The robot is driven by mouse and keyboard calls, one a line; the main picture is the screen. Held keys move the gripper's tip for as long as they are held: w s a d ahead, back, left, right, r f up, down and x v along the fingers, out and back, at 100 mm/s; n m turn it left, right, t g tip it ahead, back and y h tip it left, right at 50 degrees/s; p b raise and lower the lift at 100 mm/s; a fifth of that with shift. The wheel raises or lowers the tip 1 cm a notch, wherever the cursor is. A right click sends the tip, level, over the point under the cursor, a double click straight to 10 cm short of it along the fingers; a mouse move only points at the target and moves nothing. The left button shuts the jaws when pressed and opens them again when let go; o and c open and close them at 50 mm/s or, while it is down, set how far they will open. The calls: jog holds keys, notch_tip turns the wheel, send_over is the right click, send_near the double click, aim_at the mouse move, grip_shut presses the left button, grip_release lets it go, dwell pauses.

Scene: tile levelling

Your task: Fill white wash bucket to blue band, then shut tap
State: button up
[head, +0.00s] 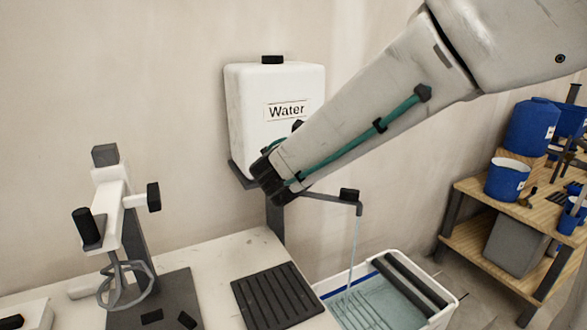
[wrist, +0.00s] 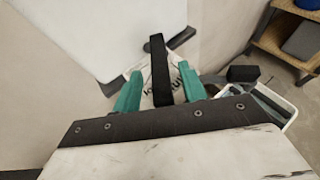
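The white wash bucket (head: 447,311) stands at the lower middle of the head view, with pale blue-green water (head: 385,299) in it. A blue band (head: 343,287) runs along its inner wall. The water surface looks below the band, though the exact gap is unclear. A thin stream (head: 354,240) falls from the dark spout (head: 335,202) into the bucket. The white water tank (head: 275,85) is behind. My gripper (head: 273,177) is at its lower front. In the wrist view, its green fingers (wrist: 160,70) are open around an upright black lever (wrist: 160,85), with gaps at both sides.
A pale bench (head: 215,268) at the left holds a mixer stand (head: 120,215) with a wire whisk and a dark ribbed mat (head: 276,296). A wooden shelf (head: 470,190) with blue buckets (head: 507,180) stands at the right. A black block (head: 349,194) tops the spout end.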

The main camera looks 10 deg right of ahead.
jog(key=v, duration=0.7)
jog(key=shift+s, duration=0.35)
jog(key=shift+r, duration=0.1)
dwell(4.2)
